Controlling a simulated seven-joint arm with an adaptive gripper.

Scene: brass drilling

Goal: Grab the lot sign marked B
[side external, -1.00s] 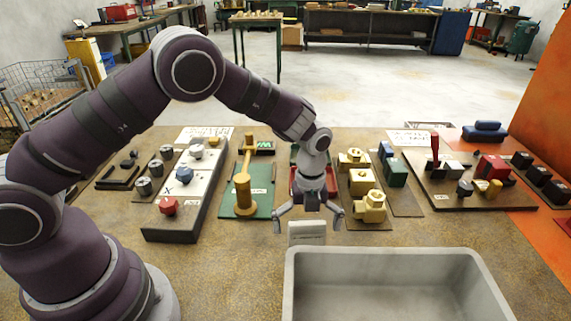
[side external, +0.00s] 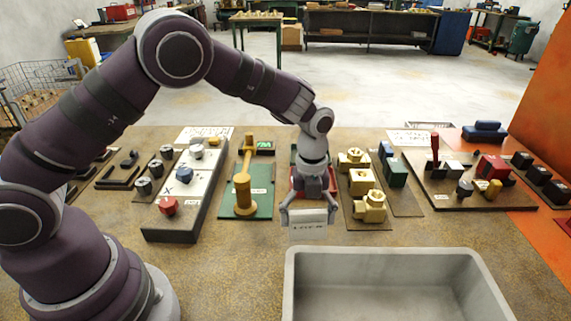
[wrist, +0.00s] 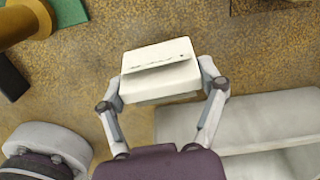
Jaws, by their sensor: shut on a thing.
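The lot sign (side external: 308,229) is a small pale card-like block with a line of dark lettering, too blurred to read the letter surely. It stands upright behind the tray, near the middle of the bench. My gripper (side external: 308,217) is shut on it, one finger at each side edge. In the wrist view the white sign (wrist: 160,84) sits between both fingers of my gripper (wrist: 161,92), seen from above, with a slot-like line across its top. I cannot tell whether its base touches the bench.
A grey tray (side external: 293,285) stands just in front and to the right. Brass fittings (side external: 370,208) on a board are to the right. A brass-coloured tool (side external: 243,190) on a green board and a panel with knobs (side external: 180,232) are to the left. Bare bench lies left of the tray.

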